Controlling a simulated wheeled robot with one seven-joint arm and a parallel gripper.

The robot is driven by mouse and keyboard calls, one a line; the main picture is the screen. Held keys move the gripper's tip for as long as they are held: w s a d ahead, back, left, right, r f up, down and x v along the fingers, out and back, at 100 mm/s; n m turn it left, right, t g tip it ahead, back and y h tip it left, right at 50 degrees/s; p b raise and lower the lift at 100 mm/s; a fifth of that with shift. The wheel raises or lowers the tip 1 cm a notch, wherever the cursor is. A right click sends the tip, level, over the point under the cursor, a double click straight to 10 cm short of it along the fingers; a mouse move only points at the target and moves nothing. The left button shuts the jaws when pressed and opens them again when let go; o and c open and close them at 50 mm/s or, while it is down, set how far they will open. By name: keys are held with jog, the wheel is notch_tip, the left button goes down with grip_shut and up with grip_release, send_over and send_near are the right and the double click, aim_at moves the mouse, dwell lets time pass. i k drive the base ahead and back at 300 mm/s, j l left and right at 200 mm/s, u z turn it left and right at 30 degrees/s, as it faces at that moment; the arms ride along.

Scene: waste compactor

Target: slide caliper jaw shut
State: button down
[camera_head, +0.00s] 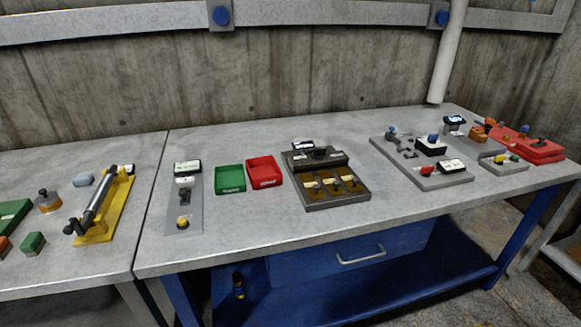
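I cannot pick out the caliper for certain at this size. A narrow grey plate (171,215) on the middle bench carries a white-faced label block (187,167), a small dark fitting (184,190) and a yellow knob (183,222). A wider grey board (440,181) to the right carries several dark, blue-topped and red parts. A small dark device with a bluish screen (455,120) stands behind it. Whether any of these is the caliper, and how far its jaw is open, cannot be told. My gripper is not in view.
A green tray (230,191) and a red tray (264,184) sit beside a dark box with brass-coloured compartments (338,197). A yellow-based fixture (98,230) stands on the left bench. Bare bench top shows along the front edge.

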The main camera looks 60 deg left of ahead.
aim_at(184, 194)
jog(key=u, duration=2)
jog(key=i+j+u, duration=0.25)
jog(key=j, duration=0.15)
jog(key=k, duration=0.1)
